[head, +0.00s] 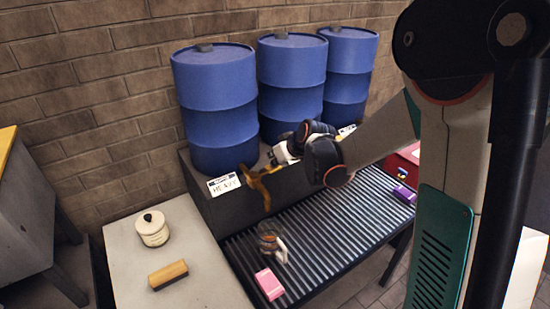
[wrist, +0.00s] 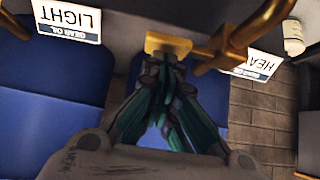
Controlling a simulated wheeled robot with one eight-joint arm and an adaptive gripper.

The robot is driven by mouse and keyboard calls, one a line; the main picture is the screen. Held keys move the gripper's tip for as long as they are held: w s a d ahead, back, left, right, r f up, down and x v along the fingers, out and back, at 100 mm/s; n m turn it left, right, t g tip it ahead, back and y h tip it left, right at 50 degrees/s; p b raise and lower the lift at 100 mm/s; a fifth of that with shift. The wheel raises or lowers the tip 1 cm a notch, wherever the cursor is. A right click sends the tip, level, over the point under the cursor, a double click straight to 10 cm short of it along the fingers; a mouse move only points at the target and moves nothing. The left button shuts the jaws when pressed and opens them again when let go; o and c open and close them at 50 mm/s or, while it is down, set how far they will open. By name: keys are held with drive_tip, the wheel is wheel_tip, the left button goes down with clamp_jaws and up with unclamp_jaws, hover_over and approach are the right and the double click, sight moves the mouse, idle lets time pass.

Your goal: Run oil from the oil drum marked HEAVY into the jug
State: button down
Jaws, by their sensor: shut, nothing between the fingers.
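The drum marked HEAVY (head: 215,105) is the left one of three blue drums; its label (head: 224,184) hangs at the ledge front and partly shows in the wrist view (wrist: 256,65). Its brass tap (head: 260,190) sticks out over the slatted rack. A clear jug with a pale handle (head: 270,244) stands on the rack, below the tap in the picture; its fill is unclear. My gripper (head: 274,160) is at the tap. In the wrist view my gripper (wrist: 168,62) is shut and empty, its tips at the flat brass tap lever (wrist: 168,45); I cannot tell whether they touch.
A middle drum (head: 292,85) and a right drum (head: 348,70) stand alongside; a LIGHT label (wrist: 68,20) shows. A pink block (head: 269,284) lies near the jug. The rack's middle is clear.

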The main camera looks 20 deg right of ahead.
drive_tip(key=shift+w+d+f+m+y+b, duration=0.1)
drive_tip(key=shift+d+f+m+y+b, duration=0.35)
drive_tip(key=shift+f+y+b, duration=0.2)
drive_tip(key=shift+w+d+f+m+g+y+b, duration=0.15)
drive_tip(key=shift+f+m+g+y+b, duration=0.1)
drive_tip(key=shift+f+y+b, duration=0.2)
drive_tip(key=shift+d+f+m+g+y+b, duration=0.15)
drive_tip(key=shift+f+m+g+y+b, duration=0.1)
drive_tip(key=shift+f+y+b, duration=0.25)
drive_tip(key=shift+r, duration=0.45)
idle(2.5)
drive_tip(key=shift+r+p, duration=0.55)
drive_tip(key=shift+r, duration=0.05)
